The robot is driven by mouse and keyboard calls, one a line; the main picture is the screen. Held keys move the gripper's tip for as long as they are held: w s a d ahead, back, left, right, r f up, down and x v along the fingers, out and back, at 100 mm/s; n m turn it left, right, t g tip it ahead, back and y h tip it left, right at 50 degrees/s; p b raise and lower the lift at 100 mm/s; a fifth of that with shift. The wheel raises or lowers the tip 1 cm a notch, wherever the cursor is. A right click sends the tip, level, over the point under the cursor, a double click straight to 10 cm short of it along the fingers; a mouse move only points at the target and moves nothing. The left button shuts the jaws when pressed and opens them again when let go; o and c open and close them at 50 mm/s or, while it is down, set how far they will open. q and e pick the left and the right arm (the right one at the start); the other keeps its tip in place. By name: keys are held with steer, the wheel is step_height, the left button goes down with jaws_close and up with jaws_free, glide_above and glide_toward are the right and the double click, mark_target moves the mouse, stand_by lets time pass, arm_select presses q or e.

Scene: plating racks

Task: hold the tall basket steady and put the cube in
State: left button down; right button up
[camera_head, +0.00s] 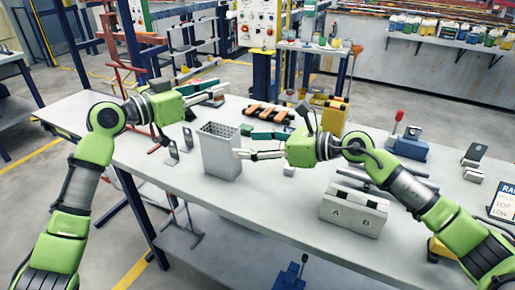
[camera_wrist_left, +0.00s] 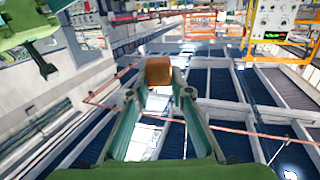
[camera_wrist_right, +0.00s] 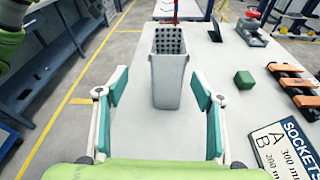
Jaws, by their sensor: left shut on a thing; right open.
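The tall grey basket (camera_head: 222,158), with a grid-patterned open top, stands upright on the white table. In the right wrist view the basket (camera_wrist_right: 168,82) is ahead of my right gripper (camera_wrist_right: 162,90), roughly in line with the space between its spread fingers. My right gripper (camera_head: 240,143) is open and empty, just right of the basket in the head view. My left gripper (camera_head: 222,92) is higher, above and behind the basket. It is shut on an orange-brown cube (camera_wrist_left: 158,71), seen between its fingertips in the left wrist view. I cannot see inside the basket.
A green cube (camera_wrist_right: 244,80) lies on the table right of the basket. An orange-and-black rack (camera_head: 270,113) is behind it. A grey block marked A and B (camera_head: 354,211) stands front right, and a blue device with a red knob (camera_head: 408,146) behind it. The table's front left is clear.

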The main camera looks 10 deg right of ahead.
mark_target(221, 148)
steer(key=shift+h, duration=0.5)
steer(key=x, duration=0.4)
steer(key=f+x, duration=0.1)
steer(key=x, duration=0.3)
steer(key=d+x, duration=0.1)
steer(key=x, duration=0.2)
steer(key=shift+w+a+f, duration=0.25)
steer(key=shift+w+f, duration=0.2)
steer(key=shift+w, duration=0.1)
steer(key=c, duration=1.3)
